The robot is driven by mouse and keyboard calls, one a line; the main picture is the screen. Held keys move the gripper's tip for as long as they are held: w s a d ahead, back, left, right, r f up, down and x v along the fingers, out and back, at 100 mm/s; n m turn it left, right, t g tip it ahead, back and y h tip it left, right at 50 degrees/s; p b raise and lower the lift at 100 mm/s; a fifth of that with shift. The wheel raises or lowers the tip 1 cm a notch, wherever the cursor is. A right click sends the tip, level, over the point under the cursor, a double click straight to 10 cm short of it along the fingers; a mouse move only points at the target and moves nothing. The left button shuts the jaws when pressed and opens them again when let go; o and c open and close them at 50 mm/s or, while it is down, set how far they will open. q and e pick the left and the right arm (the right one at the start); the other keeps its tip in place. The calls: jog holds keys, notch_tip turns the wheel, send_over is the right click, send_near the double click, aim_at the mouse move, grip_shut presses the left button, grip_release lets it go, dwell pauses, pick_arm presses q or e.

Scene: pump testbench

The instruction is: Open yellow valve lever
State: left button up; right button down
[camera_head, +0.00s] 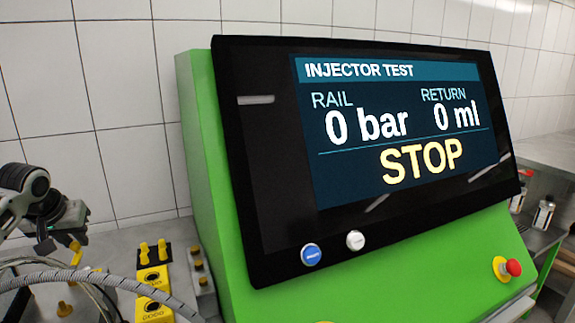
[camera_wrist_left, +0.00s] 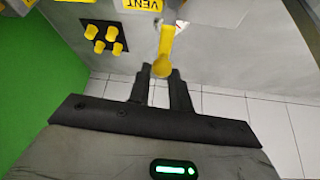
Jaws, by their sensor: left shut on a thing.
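The yellow valve lever (camera_wrist_left: 165,42) runs down from a grey fitting in the left wrist view, and its lower end lies between the fingertips of my left gripper (camera_wrist_left: 160,74). The two black fingers are shut on that end. In the head view my left gripper (camera_head: 68,243) is small at the left edge, above the bench, with part of the yellow lever (camera_head: 76,251) showing beside it. The lever's pivot is hard to make out there. My right gripper is in neither view.
A green console (camera_head: 205,170) has a black screen (camera_head: 270,120) reading "STOP", 0 bar and 0 ml. Blue (camera_head: 311,255) and white buttons and a red emergency stop (camera_head: 513,267) sit on it. Yellow blocks (camera_head: 153,280) and hoses (camera_head: 90,279) crowd the bench left of the console.

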pick_arm(q)
jog(key=o, duration=1.3)
jog(key=shift+s, duration=0.1)
jog(key=shift+r, duration=3)
notch_tip(320, 180, down, 6)
jog(key=shift+r, duration=0.1)
jog(key=shift+w+d, duration=0.25)
jog(key=shift+d, duration=0.4)
jog(key=shift+a, duration=0.1)
